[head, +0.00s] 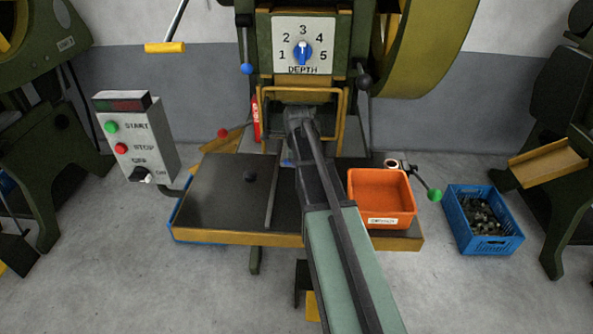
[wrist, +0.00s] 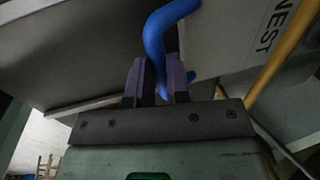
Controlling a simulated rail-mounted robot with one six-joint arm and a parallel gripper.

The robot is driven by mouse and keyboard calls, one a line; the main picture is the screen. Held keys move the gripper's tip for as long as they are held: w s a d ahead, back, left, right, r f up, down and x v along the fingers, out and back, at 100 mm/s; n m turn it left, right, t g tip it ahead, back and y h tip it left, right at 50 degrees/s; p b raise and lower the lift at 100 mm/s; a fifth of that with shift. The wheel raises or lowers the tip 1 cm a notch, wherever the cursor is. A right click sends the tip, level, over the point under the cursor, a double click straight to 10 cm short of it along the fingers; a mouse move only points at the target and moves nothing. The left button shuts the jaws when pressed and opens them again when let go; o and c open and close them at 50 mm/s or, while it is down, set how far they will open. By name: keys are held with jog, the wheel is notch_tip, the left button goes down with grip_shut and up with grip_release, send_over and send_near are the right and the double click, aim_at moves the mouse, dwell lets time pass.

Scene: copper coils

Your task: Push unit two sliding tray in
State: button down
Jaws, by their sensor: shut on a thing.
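My gripper (wrist: 158,82) is shut on a blue curved handle (wrist: 155,40). The handle bends up and right from between the two dark fingers. A grey plate lettered "NEST" (wrist: 232,70) is just right of the handle; how the two join is hidden. In the head view my gripper (head: 299,118) reaches into the lower front of the green press (head: 343,45), below its DEPTH dial (head: 303,50). The arm hides most of the sliding tray there, so I cannot tell how far out it is.
The press's dark table (head: 215,200) spreads left of my arm. An orange bin (head: 380,176) stands on it at right. A control box (head: 136,135) is at left, and a blue crate (head: 484,244) of small parts is on the floor at right. A yellow frame (head: 344,105) surrounds the opening.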

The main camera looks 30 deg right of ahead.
jog(key=shift+w+d, duration=0.25)
jog(key=shift+w, duration=0.05)
jog(key=c, duration=1.1)
grip_release()
jog(key=shift+s, duration=0.1)
notch_tip(320, 180, up, 11)
jog(key=s+a+p, duration=0.1)
jog(key=p, duration=0.9)
jog(key=shift+s+f+p, duration=0.2)
jog(key=shift+s+p, duration=0.1)
jog(key=shift+a, duration=0.15)
jog(key=shift+c, duration=0.2)
